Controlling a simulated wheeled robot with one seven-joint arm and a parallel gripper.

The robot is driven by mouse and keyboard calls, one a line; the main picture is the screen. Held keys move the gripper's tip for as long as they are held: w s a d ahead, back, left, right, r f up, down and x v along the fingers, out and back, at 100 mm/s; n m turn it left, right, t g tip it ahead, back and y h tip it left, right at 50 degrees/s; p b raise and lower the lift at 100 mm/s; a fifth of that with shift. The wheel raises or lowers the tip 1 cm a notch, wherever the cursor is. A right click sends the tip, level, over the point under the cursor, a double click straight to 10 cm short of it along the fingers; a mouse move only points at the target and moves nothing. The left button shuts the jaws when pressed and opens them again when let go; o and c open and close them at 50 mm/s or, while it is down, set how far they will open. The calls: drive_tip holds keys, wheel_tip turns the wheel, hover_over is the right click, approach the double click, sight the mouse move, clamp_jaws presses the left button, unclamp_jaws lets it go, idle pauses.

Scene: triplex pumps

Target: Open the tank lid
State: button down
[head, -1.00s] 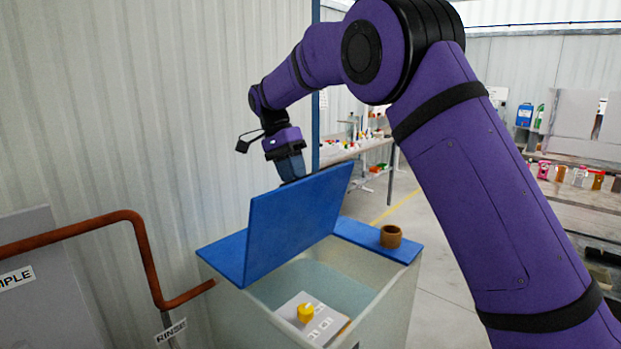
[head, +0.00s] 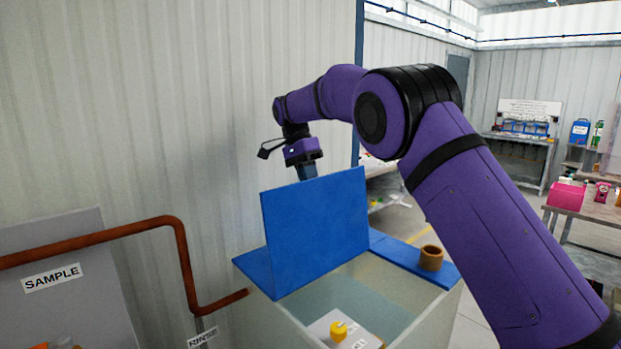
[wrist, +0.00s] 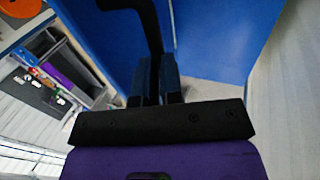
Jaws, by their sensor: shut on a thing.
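The blue tank lid (head: 318,225) stands steeply raised, close to upright, above the pale tank (head: 440,312). The tank's opening is exposed beneath it. My gripper (head: 307,172) is at the lid's top edge, on its far side, with its fingertips partly hidden behind the lid. In the wrist view the fingers of my gripper (wrist: 160,75) are closed on a black curved handle (wrist: 150,25) in front of the blue lid (wrist: 205,35).
A yellow knob-like piece (head: 338,331) on a grey labelled block shows inside the tank. A brown ring (head: 431,258) sits on the blue rim strip. A copper pipe (head: 185,265) runs along the left to the tank. A corrugated wall (head: 150,120) stands close behind.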

sight(308, 192)
drive_tip(key=f, duration=0.3)
drive_tip(key=shift+s+a+f+g, duration=0.2)
drive_tip(key=shift+s+f+g, duration=0.05)
drive_tip(key=shift+g, duration=0.05)
drive_tip(key=c, duration=0.5)
unclamp_jaws()
drive_tip(key=shift+c, duration=0.2)
drive_tip(key=c, duration=0.4)
drive_tip(key=shift+w+a+f, duration=0.1)
drive_tip(key=shift+w+f, duration=0.1)
drive_tip(key=shift+w, duration=0.15)
drive_tip(key=shift+c, duration=0.9)
drive_tip(key=shift+s+d+r, duration=0.1)
drive_tip(key=shift+d+r, duration=0.1)
drive_tip(key=shift+r, duration=0.15)
